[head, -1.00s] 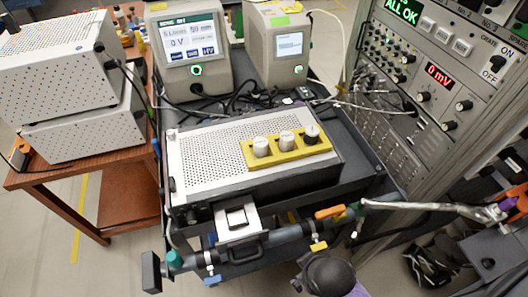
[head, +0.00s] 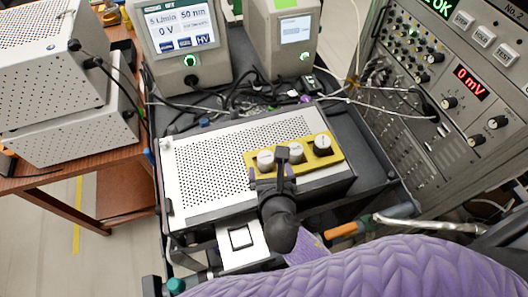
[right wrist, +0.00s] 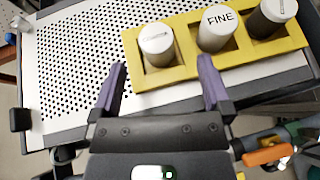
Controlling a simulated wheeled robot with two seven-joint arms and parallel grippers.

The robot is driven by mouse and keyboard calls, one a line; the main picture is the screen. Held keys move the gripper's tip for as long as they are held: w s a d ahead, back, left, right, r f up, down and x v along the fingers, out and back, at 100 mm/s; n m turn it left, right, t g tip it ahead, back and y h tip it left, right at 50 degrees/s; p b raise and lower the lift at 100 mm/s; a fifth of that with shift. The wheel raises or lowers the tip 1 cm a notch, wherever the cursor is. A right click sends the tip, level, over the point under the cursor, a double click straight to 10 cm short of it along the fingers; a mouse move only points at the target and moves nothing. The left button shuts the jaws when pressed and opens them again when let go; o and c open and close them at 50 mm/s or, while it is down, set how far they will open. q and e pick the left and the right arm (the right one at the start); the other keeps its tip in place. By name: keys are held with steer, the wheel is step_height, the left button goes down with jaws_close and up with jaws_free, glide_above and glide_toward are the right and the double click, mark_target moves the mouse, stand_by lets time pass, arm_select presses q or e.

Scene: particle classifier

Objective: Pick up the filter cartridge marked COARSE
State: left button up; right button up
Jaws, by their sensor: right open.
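A yellow holder (head: 251,161) carries three upright round cartridges with pale tops; it also shows in the right wrist view (right wrist: 187,83). The middle cartridge (right wrist: 216,30) reads FINE. The left cartridge (right wrist: 156,44) has a pale body and a top mark I cannot read. The right cartridge (right wrist: 275,17) has a dark body, and its mark is unreadable. No COARSE label is legible. My right gripper (right wrist: 162,68) is open and empty. Its fingertips are at the holder's near side, on either side of the left cartridge in the picture. My left gripper is not in view.
The holder stands on a perforated white-topped box (head: 200,178) on a dark cart. Two instruments with screens (head: 188,65) stand behind it, with loose cables between. A tall control rack (head: 420,150) is at the right. An orange-handled tool (right wrist: 262,157) lies near the cart's front.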

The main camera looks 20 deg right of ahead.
mark_target(267, 165)
steer(key=x, duration=0.2)
steer(key=b+x, duration=0.1)
steer(key=x, duration=0.1)
steer(key=b+x, duration=0.1)
steer(key=x, duration=0.1)
steer(key=shift+s+a+f, duration=0.1)
steer(key=shift+a+f, duration=0.2)
steer(key=shift+f, duration=0.1)
steer(key=shift+w, duration=0.25)
